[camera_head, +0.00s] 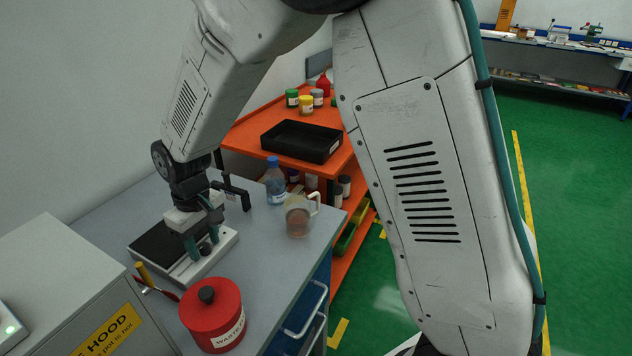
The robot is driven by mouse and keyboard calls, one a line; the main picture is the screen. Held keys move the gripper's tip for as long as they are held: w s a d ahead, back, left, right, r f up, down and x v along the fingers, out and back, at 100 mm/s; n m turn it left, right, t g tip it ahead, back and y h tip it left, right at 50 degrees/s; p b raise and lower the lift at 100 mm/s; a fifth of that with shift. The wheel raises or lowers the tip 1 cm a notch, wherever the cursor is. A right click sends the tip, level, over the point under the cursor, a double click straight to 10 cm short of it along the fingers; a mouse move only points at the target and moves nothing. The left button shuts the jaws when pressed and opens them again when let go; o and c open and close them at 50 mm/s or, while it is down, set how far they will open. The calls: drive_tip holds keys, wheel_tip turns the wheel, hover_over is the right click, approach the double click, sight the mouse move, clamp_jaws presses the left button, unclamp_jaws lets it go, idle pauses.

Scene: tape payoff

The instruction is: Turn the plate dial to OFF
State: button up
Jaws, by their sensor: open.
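The hot plate (222,252) stands on the grey bench, with a black top and a pale body. Its dark dial (205,248) is on the pale front strip and is partly hidden by my gripper. My gripper (203,246) points down over the dial, with its greenish fingers apart, one on each side of it. I cannot tell whether the fingers touch the dial. The dial's marks and its setting are too small to read.
A red lidded waste can (212,315) stands close in front of the plate. A beaker (298,217) and a blue-capped bottle (274,182) stand to the right. A grey hood cabinet (55,280) is at left. An orange cart (255,132) holds a black tray (301,141).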

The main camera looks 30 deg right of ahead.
sight(206, 244)
drive_tip(key=shift+m, duration=0.8)
drive_tip(key=r, duration=0.8)
drive_tip(key=shift+d, duration=0.2)
drive_tip(key=s+d+r+m, duration=0.1)
drive_tip(key=s+d+r, duration=0.4)
drive_tip(key=s+d, duration=0.3)
drive_tip(key=s+d+r+m+t, duration=0.1)
drive_tip(key=s+d+r+m, duration=0.1)
drive_tip(key=s+d+r, duration=0.4)
drive_tip(key=s+d, duration=0.2)
drive_tip(key=d, duration=0.1)
drive_tip(key=shift+s+d+r, duration=0.15)
drive_tip(key=shift+s+d, duration=0.2)
drive_tip(key=shift+d, duration=0.05)
